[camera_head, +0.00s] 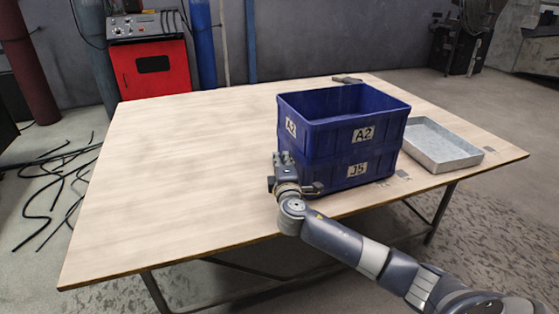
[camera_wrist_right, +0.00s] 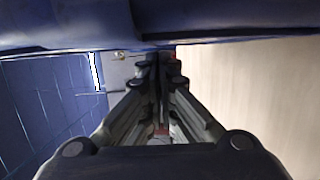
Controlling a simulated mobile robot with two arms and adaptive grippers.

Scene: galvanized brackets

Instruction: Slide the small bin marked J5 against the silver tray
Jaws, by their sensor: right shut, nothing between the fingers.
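The blue bin marked J5 (camera_head: 337,176) stands on the table, with another blue bin marked A2 (camera_head: 335,135) stacked on top of it. The silver tray (camera_head: 452,160) lies flat on the table to the right of the stack. A strip of table shows between the J5 bin and the tray's near corner; the upper bin hides the tray's far left part. My right gripper (camera_head: 283,160) is shut and empty at the left side of the J5 bin. In the right wrist view, its closed fingers (camera_wrist_right: 162,62) point along blue bin walls; contact is unclear. My left gripper is out of view.
The wooden table (camera_head: 180,160) is bare and wide to the left of the stack. A small dark object (camera_head: 346,80) lies at its back edge. The tray sits near the table's right edge. A red machine (camera_head: 152,68) stands on the floor behind.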

